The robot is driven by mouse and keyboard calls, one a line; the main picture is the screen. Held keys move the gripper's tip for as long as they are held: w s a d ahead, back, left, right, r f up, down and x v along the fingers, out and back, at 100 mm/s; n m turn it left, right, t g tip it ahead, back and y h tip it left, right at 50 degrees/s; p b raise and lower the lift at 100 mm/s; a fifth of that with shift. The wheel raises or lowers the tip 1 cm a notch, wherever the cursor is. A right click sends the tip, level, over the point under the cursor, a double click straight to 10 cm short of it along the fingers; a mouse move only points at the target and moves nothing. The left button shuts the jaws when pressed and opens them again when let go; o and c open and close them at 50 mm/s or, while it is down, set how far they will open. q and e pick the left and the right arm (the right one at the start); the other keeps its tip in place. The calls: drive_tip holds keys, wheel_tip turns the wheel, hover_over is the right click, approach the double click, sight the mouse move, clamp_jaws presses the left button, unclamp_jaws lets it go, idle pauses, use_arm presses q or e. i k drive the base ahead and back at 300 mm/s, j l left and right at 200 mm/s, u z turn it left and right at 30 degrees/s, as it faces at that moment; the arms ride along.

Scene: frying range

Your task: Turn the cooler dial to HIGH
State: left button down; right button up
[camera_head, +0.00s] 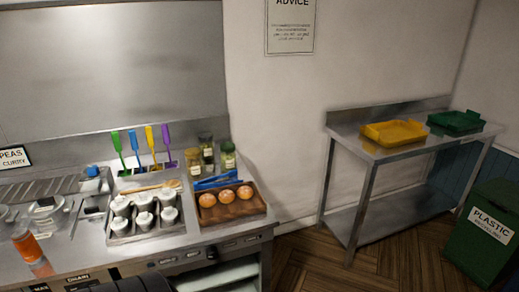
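A small black round dial (212,253) sits on the metal front panel (240,243) of the frying range, below the wooden tray. It is the only dial I can make out there. Its pointer and any HIGH mark are too small to read, and I cannot confirm that it is the cooler dial. Small dark labels lie to its left on the panel. Neither of my grippers shows in the head view. A dark rounded shape at the bottom edge, left of the dial, covers part of the panel.
On the counter stand a wooden tray (240,216) with three round orange-brown items, a rack of white cups (118,234), spice jars (207,148) and an orange bottle (25,245). A steel table (345,136) with yellow and green trays stands right. Wooden floor (310,262) lies open between.

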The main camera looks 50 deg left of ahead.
sight(212, 252)
drive_tip(key=u, duration=1.55)
drive_tip(key=k+j+u, duration=0.2)
drive_tip(key=k, duration=0.35)
drive_tip(key=k+j+u, duration=0.2)
drive_tip(key=k+j, duration=0.15)
drive_tip(key=k, duration=0.15)
